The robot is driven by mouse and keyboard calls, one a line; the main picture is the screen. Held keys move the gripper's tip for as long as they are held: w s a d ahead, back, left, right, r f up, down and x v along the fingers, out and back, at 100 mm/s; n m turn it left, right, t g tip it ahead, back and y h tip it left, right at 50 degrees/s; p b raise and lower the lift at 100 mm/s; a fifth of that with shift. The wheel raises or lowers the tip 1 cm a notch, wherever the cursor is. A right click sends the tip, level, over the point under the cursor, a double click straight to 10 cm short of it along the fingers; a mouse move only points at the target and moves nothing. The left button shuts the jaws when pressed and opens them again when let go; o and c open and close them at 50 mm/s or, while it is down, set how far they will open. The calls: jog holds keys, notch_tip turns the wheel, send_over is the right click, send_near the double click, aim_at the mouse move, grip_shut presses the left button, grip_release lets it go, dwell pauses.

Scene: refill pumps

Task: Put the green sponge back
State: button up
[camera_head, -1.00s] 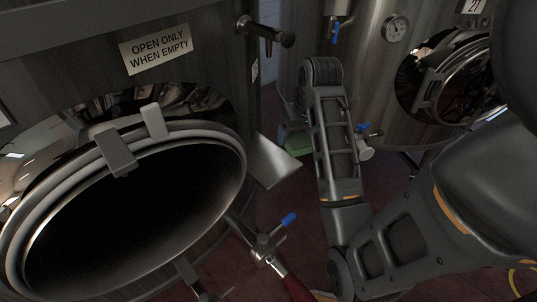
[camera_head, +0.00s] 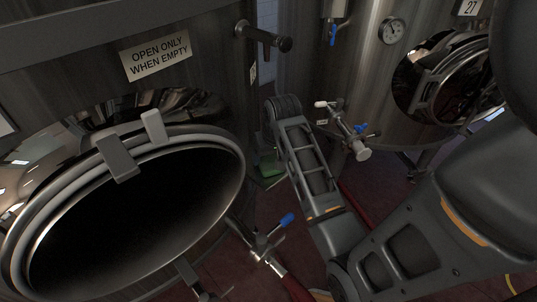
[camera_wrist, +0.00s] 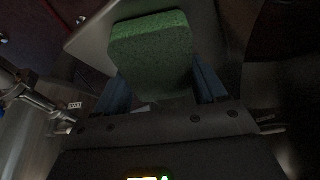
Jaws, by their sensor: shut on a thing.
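The green sponge (camera_wrist: 152,48) is held between the two blue-grey fingers of my gripper (camera_wrist: 158,80) in the wrist view. A flat grey plate (camera_wrist: 90,42) lies behind the sponge; I cannot tell whether they touch. In the head view a small part of the green sponge (camera_head: 268,162) shows just left of my forearm, beside the big tank's right side. My gripper's fingers are hidden there behind my arm.
A large tank with an open oval hatch (camera_head: 243,170) and a warning sign (camera_head: 156,53) fills the left. A blue-handled valve (camera_head: 286,220) is close to my arm. Another tank with a gauge (camera_head: 393,30) and a valve pipe (camera_head: 345,130) stands right.

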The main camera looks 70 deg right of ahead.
jog(key=o, duration=1)
jog(key=v, duration=1.2)
jog(key=shift+b, duration=0.4)
